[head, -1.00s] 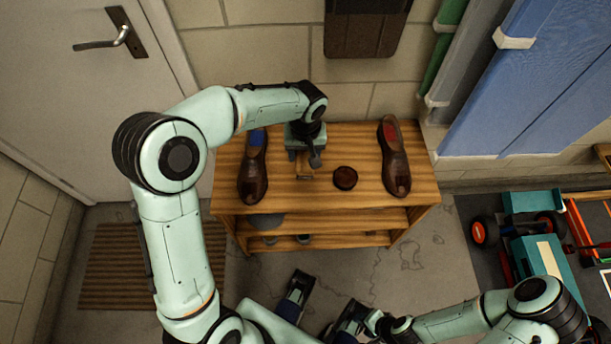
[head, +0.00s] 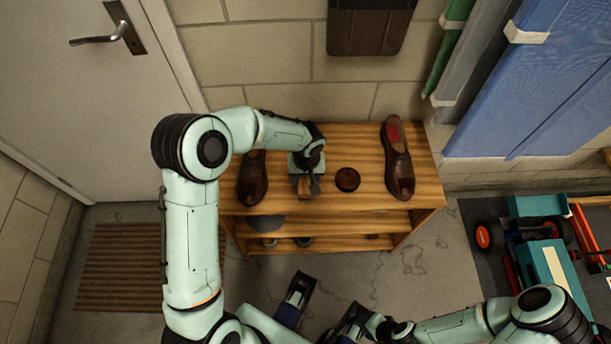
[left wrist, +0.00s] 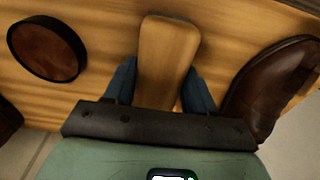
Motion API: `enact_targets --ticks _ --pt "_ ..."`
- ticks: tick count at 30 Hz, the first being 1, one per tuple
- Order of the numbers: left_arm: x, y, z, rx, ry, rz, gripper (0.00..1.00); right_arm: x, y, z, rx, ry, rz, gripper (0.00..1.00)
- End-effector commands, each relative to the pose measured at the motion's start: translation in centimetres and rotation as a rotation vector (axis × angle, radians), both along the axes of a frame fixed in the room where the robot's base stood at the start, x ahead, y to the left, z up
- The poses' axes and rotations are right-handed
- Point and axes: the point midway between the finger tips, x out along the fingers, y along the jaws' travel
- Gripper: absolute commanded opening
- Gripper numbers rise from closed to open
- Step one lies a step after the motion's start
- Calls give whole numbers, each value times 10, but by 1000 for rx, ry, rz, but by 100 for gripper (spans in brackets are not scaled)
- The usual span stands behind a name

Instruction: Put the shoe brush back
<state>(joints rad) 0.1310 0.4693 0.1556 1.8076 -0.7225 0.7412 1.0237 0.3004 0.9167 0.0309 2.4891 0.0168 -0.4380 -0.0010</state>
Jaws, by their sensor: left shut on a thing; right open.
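The shoe brush (left wrist: 168,50) shows its plain wooden back in the left wrist view. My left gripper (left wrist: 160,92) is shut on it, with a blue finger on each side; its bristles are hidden. In the head view my left gripper (head: 305,188) is over the top of the wooden shoe rack (head: 365,200), between the left brown shoe (head: 252,180) and the round polish tin (head: 347,179). I cannot tell whether the brush touches the board. My right gripper (head: 324,308) is open and empty, low in front of the rack.
The right brown shoe (head: 397,160) stands right of the tin. A dark box (head: 365,25) hangs on the wall behind. The rack's lower shelves hold grey items (head: 265,222). A teal-and-orange racecar (head: 548,255) is at the right, a doormat (head: 130,265) at the left.

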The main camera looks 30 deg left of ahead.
Motion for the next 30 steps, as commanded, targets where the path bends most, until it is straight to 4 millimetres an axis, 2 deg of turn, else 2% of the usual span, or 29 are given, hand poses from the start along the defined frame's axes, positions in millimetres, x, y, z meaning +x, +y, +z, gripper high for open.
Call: enact_targets --ticks 8,9,10,11,22,26,30 --pt "0 0 -3 1 -1 0 22 4 -2 -4 -5 -11 -5 43" --pt "0 0 -2 0 0 0 68 4 -2 -4 -5 -11 -5 43" --pt "0 0 -2 0 0 0 78 4 -2 -3 -5 -11 -5 43" --pt "0 0 -2 0 0 0 81 4 -2 -3 -5 -11 -5 43" --pt "0 0 2 -1 -1 0 81 0 0 2 0 0 0 43" --pt "0 -1 23 0 -5 1 81 -1 0 4 1 5 2 43" --pt "0 -3 54 1 -8 1 81 -3 0 9 2 12 3 43"
